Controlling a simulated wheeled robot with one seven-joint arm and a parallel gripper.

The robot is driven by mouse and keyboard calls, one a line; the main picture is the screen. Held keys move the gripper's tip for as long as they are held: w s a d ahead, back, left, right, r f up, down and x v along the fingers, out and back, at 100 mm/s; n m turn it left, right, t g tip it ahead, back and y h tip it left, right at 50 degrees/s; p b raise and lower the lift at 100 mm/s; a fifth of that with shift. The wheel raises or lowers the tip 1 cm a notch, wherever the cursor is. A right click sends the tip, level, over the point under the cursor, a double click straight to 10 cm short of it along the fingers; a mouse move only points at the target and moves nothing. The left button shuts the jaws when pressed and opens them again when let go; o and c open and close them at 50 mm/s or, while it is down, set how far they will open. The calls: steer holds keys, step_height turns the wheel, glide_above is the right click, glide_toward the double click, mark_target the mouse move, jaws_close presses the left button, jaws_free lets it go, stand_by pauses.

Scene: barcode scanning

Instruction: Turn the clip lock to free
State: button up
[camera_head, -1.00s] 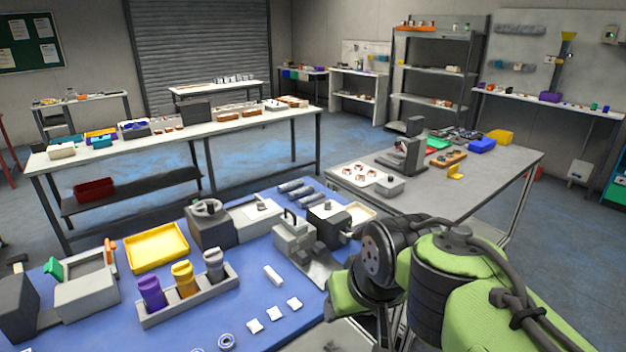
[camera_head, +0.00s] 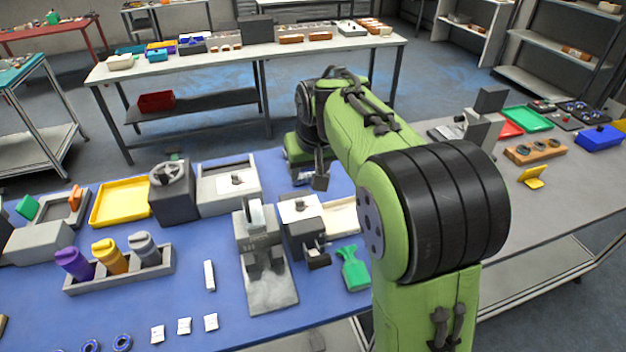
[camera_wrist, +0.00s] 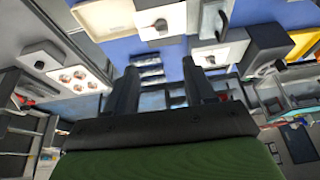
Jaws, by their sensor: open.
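I cannot tell for sure which fixture is the clip lock. Two grey boxes have white tops with small dark turning pieces: the left one (camera_head: 238,182) and the right one (camera_head: 299,207), beside a cream tray (camera_head: 342,217). In the wrist view, the left box (camera_wrist: 232,46) is upper right and the right box (camera_wrist: 172,16) is top centre; their dark pieces show. My gripper (camera_head: 318,178) hangs behind the right box at the blue table's far side, partly hidden by my arm. In the wrist view my gripper (camera_wrist: 159,68) has its fingers spread, empty, touching neither box.
A grey block with a handwheel (camera_head: 170,185) stands left of the boxes. Dark cylinders (camera_wrist: 149,72) lie between my fingers in the wrist view. The blue table's (camera_head: 195,320) front is partly bare.

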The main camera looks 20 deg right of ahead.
steer(key=b, duration=0.1)
glide_toward(300, 200)
steer(key=x, duration=0.8)
steer(key=shift+w+f, duration=0.15)
steer(key=shift+f, duration=0.1)
jaws_close()
